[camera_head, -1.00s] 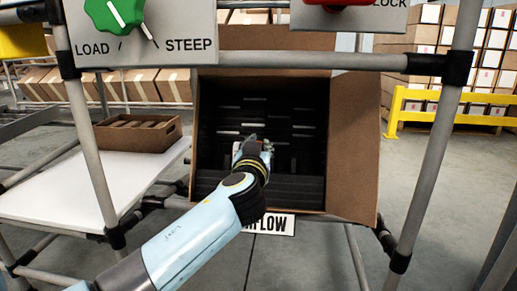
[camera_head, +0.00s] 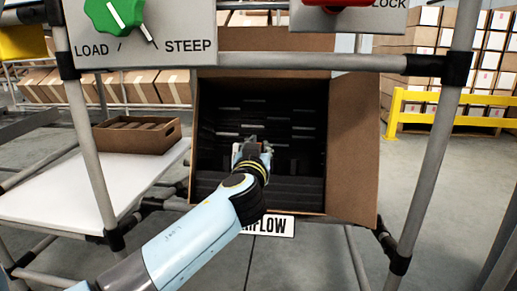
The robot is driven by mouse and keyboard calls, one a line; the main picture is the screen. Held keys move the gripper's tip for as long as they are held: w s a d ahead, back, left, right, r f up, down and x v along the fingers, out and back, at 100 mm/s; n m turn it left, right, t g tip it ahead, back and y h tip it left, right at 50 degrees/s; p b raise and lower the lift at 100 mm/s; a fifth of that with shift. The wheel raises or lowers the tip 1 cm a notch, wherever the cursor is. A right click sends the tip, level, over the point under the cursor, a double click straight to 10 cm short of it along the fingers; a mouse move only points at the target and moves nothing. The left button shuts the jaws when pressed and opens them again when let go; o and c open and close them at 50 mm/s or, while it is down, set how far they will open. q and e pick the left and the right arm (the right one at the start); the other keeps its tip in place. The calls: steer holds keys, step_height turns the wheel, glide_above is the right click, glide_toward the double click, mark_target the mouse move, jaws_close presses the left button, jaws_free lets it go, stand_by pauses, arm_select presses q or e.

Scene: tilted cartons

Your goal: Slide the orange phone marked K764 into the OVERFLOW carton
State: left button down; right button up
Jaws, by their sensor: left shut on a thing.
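The OVERFLOW carton (camera_head: 352,150) is a brown open box tilted toward me, with a black slotted inside. My left arm reaches in from below, and my left gripper (camera_head: 251,147) is at the carton's opening in front of the dark slots. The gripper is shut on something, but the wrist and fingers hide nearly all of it. I cannot make out the orange phone or its K764 mark. My right gripper is not in view.
Grey frame tubes stand left and right of the carton, and a tube (camera_head: 290,62) crosses above it. A green knob (camera_head: 114,14) marked LOAD and STEEP is at upper left. A brown slotted tray (camera_head: 138,134) sits on a white shelf (camera_head: 70,190) to the left.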

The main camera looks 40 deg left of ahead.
arm_select(q)
steer(key=shift+w+a+f+b, duration=0.25)
steer(key=shift+w+a+b, duration=0.1)
steer(key=shift+w, duration=0.1)
stand_by(0.5)
steer(key=shift+d, duration=0.1)
steer(key=c, duration=1.2)
jaws_free()
steer(key=s+d+r+p, duration=0.2)
steer(key=s+d+r, duration=0.2)
steer(key=s, duration=0.3)
steer(key=shift+f, duration=0.1)
